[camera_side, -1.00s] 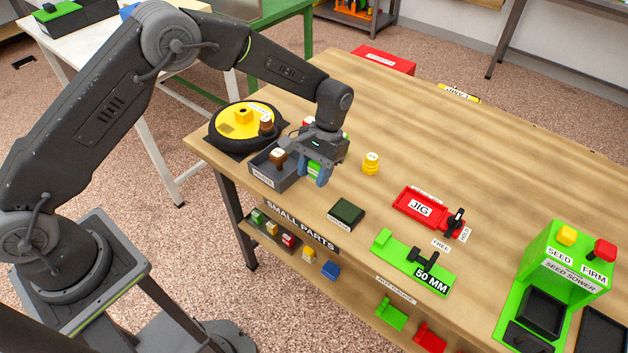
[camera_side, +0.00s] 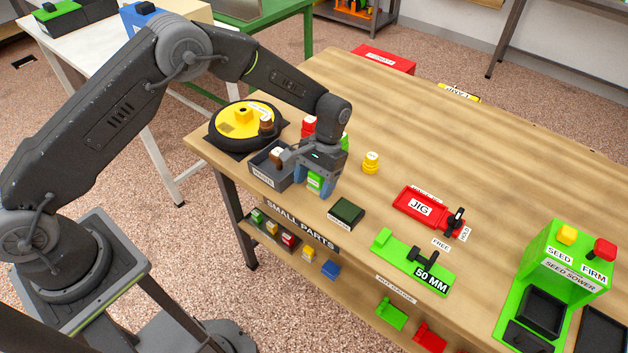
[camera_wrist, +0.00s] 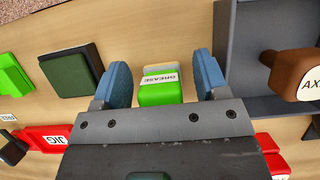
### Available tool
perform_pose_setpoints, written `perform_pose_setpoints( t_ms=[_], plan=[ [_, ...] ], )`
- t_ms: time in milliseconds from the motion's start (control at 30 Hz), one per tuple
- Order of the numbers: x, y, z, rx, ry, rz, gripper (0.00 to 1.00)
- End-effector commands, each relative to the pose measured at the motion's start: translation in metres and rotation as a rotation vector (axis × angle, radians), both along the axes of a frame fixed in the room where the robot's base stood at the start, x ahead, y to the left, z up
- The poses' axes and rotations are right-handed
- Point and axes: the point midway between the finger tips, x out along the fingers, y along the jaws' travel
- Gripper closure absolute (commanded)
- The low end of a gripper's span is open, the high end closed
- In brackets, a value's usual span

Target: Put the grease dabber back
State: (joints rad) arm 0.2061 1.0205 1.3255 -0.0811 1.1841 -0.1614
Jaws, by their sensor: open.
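A bright green block labelled GREASE (camera_wrist: 160,92), which I take to be the grease dabber, has a pale top part. It sits between the two blue fingertips of my gripper (camera_wrist: 163,76) in the wrist view. Bare table shows on both sides, so the open fingers appear apart from it. In the side view my gripper (camera_side: 317,186) points down just right of the grey tray, and the green block (camera_side: 314,182) shows partly between its fingers. I cannot tell exactly how high the block stands.
A grey tray (camera_side: 261,177) with a brown-handled piece (camera_wrist: 298,72) is close beside my gripper. A dark green pad (camera_side: 346,212) lies on the other side. A yellow piece (camera_side: 370,162), the red jig (camera_side: 412,215) and a black-rimmed yellow wheel (camera_side: 236,120) are nearby.

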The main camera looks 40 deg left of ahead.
Motion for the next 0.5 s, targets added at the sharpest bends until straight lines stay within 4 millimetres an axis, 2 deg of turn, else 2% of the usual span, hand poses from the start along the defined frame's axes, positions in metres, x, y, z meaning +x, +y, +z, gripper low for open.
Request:
perform_pose_setpoints(
  t_ms=[167,267,500],
  plan=[
    [0.000,0.000,0.002,0.000,-0.001,0.000,0.33],
    [0.003,0.000,0.010,-0.001,-0.002,0.000,0.33],
    [0.022,0.000,0.054,-0.001,-0.005,0.000,0.33]
  ],
)
